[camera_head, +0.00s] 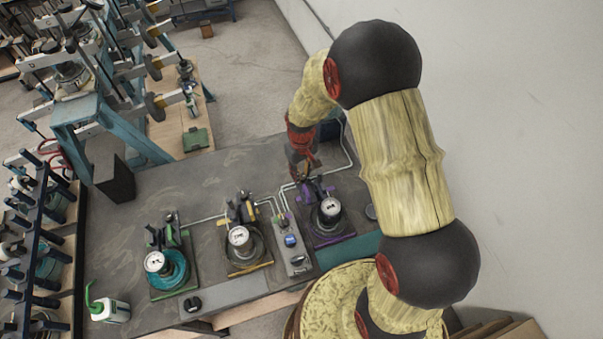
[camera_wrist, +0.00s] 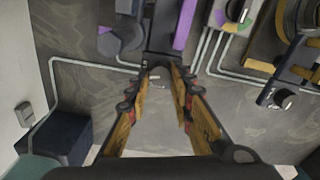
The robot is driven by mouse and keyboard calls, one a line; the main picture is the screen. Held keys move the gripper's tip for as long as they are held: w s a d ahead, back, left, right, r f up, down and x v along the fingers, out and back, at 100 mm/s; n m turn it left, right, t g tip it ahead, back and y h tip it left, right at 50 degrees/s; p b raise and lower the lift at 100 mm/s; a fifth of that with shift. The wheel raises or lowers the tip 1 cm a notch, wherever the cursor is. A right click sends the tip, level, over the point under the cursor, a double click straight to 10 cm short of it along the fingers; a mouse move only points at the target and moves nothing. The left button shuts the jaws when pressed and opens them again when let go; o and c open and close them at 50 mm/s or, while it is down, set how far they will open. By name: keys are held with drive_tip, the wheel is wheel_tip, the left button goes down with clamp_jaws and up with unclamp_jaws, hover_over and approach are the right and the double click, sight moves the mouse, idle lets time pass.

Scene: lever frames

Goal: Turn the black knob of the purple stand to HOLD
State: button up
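The purple stand (camera_head: 336,238) stands at the right end of the workbench in the head view, with a round white-faced gauge (camera_head: 330,207) on it. My gripper (camera_head: 302,177) is over its far side; the arm and stand parts hide the detail there. In the wrist view, a purple bar (camera_wrist: 185,24) and a dark, many-sided part (camera_wrist: 121,40) show beyond the fingers. I cannot tell whether that part is the black knob, and no HOLD mark is readable. My gripper (camera_wrist: 164,70) is partly open in the wrist view, with nothing visible between the fingertips.
A grey panel (camera_head: 297,257) with knobs lies left of the purple stand. A yellow-trimmed stand (camera_head: 240,258) and a teal stand (camera_head: 170,275) are farther left. Pale tubes (camera_wrist: 88,63) run along the bench. A black box (camera_head: 113,177) stands at the bench's left.

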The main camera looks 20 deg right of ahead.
drive_tip(key=shift+o, duration=0.5)
drive_tip(key=shift+r, duration=0.1)
wheel_tip(320, 180, up, 12)
idle(0.7)
drive_tip(key=s+r+m+t+b, duration=0.1)
drive_tip(key=s+r+t+b, duration=0.1)
drive_tip(key=s+b, duration=0.6)
drive_tip(key=s+r+m+t+b, duration=0.1)
drive_tip(key=s+r+t+b, duration=0.2)
drive_tip(key=s+b, duration=0.5)
drive_tip(key=s+r, duration=0.1)
drive_tip(key=s, duration=0.5)
drive_tip(key=shift+m+t+b, duration=0.3)
drive_tip(key=shift+m, duration=0.1)
